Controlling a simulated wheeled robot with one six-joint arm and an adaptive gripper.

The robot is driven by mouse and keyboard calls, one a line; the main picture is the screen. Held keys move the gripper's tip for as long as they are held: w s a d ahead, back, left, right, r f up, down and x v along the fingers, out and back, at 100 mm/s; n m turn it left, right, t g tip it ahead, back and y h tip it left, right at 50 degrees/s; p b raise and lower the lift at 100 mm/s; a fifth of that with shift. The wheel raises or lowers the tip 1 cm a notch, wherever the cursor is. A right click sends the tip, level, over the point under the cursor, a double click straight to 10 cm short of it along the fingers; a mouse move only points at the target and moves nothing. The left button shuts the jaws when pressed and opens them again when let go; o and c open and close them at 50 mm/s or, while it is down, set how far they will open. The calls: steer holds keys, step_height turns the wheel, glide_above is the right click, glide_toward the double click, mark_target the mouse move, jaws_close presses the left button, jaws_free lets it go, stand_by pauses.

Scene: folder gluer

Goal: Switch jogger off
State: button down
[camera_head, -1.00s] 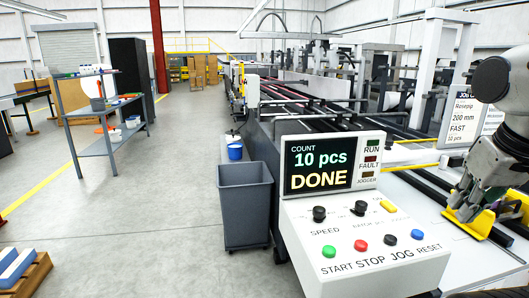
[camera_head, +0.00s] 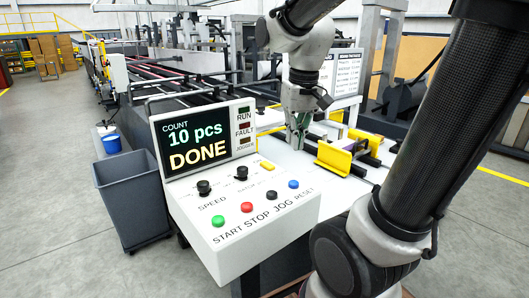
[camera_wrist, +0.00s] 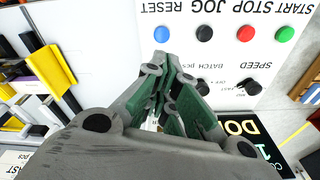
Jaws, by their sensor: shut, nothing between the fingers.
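The white control panel (camera_head: 250,222) has a small yellow switch (camera_head: 267,166) at its back right, which I take for the jogger switch; its position is too small to read. The JOGGER lamp (camera_head: 245,141) on the display looks dim. My gripper (camera_head: 297,152) is shut and empty, pointing down, right of and behind the yellow switch, apart from it in the picture. In the wrist view the closed fingers (camera_wrist: 162,62) lie across the panel, and the yellow switch is not visible there, likely hidden behind them.
Two black knobs (camera_head: 204,187) and green, red, black and blue buttons (camera_head: 293,184) are close by on the panel. The display (camera_head: 205,139) reads 10 pcs DONE. A yellow guide (camera_head: 334,158) stands to the right. A grey bin (camera_head: 132,200) stands left.

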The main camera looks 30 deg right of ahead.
mark_target(267, 165)
steer(key=w+r+m+g, duration=0.1)
steer(key=w+r+m, duration=0.2)
steer(key=w+m, duration=1.1)
steer(key=shift+a+r+g, duration=0.2)
steer(key=shift+r+g, duration=0.1)
steer(key=shift+r, duration=0.1)
step_height(267, 165, down, 14)
steer(key=shift+f, duration=0.1)
